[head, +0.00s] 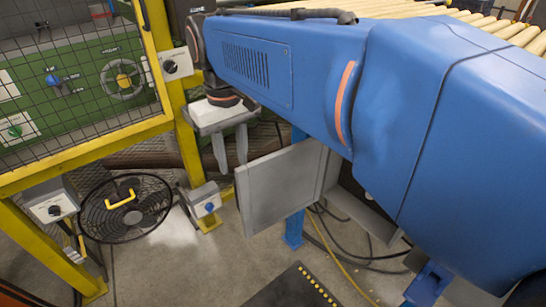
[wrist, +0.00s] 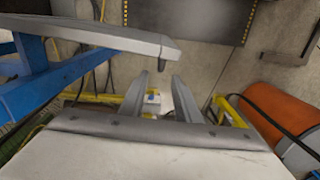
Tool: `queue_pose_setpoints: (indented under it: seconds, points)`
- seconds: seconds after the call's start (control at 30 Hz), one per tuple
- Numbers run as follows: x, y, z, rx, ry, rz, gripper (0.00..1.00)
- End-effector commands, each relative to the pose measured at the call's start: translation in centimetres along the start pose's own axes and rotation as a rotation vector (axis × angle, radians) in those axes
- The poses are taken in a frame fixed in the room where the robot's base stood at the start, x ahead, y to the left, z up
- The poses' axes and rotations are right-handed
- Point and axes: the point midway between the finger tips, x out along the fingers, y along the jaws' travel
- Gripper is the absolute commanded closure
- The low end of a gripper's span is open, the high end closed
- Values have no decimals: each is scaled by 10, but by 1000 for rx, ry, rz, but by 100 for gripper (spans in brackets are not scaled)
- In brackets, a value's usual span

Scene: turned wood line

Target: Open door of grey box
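The grey box (head: 362,212) is at the centre right of the head view, partly hidden behind my blue arm. Its flat grey door (head: 284,186) stands swung out to the left, and a dark gap shows between door and box. My gripper (head: 231,160) points down just left of the door's free edge. Its two fingers are apart with nothing between them. In the wrist view my gripper (wrist: 158,82) also shows spread, empty fingers. A grey panel edge with a small dark knob, seemingly the door (wrist: 105,37), lies just beyond them. I cannot tell whether they touch.
A yellow-framed mesh guard (head: 75,85) stands at the left. A black fan (head: 125,207) and a small switch box (head: 206,203) are near the floor. A blue post (head: 294,228) and cables lie below the door. A dark mat (head: 292,288) lies in front.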

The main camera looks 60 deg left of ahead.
Motion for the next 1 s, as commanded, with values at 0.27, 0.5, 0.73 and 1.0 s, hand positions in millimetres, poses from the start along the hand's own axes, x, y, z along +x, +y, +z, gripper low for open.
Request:
queue_pose_setpoints:
  seconds: [0.27, 0.5, 0.73, 1.0]
  points:
    - [-35, 0, 0, 0, 2, 0, 70]
    - [-41, 0, 0, 0, 0, 0, 70]
    - [-41, 0, 0, 0, 0, 0, 70]
    - [-41, 1, 0, 1, 1, 0, 70]
